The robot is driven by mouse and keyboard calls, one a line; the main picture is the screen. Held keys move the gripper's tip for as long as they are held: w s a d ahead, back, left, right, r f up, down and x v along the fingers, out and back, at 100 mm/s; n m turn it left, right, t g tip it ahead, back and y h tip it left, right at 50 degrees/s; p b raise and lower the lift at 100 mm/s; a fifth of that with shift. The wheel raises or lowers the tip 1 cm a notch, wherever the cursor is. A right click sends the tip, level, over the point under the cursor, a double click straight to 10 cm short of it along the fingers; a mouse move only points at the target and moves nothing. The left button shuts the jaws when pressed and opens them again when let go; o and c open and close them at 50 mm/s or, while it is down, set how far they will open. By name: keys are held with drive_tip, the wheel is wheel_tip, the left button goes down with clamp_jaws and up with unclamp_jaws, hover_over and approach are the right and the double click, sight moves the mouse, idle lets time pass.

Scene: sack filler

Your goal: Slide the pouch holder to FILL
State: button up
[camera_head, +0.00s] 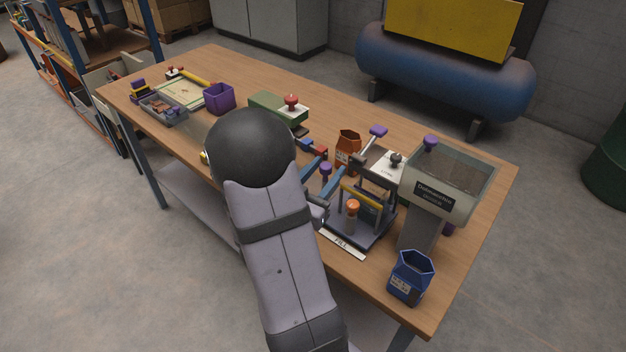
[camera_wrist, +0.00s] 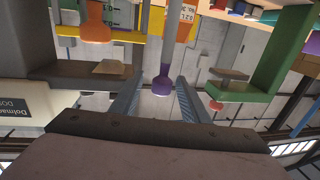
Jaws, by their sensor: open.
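The filler station (camera_head: 378,235) is a dark base with a frame, a yellow bar and an orange knob (camera_head: 352,205); the orange knob also shows in the wrist view (camera_wrist: 97,30). A white FILL label (camera_head: 343,243) lies along its front edge. My gripper (camera_head: 322,178) is open at its left side. A purple knob (camera_wrist: 162,84) on a stalk shows between the two blue fingers (camera_wrist: 158,104), with gaps on both sides; it also shows in the head view (camera_head: 326,168). I cannot tell which part is the pouch holder. An orange pouch (camera_head: 348,146) stands behind the knob.
A grey hopper (camera_head: 450,180) stands at the right, with a blue container (camera_head: 411,280) in front near the table edge. A green block with a red knob (camera_head: 291,100) is behind my arm. A purple box (camera_head: 219,98) and trays stand farther left.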

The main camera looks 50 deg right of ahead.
drive_tip(key=shift+s+a+r+p, duration=0.15)
drive_tip(key=shift+a+p, duration=0.3)
drive_tip(key=shift+p, duration=0.65)
drive_tip(key=shift+s+a+r+p, duration=0.1)
drive_tip(key=shift+a+r+p, duration=0.25)
drive_tip(key=shift+p, duration=0.75)
drive_tip(key=shift+s+a+f+p, duration=0.15)
drive_tip(key=shift+a+p, duration=0.2)
drive_tip(key=shift+a, duration=0.45)
drive_tip(key=shift+s+a+f+p, duration=0.1)
drive_tip(key=shift+a+p, duration=0.3)
drive_tip(key=shift+a, duration=0.45)
drive_tip(key=shift+s+a+f+p, duration=0.15)
drive_tip(key=shift+a+p, duration=0.2)
drive_tip(key=shift+a, duration=0.45)
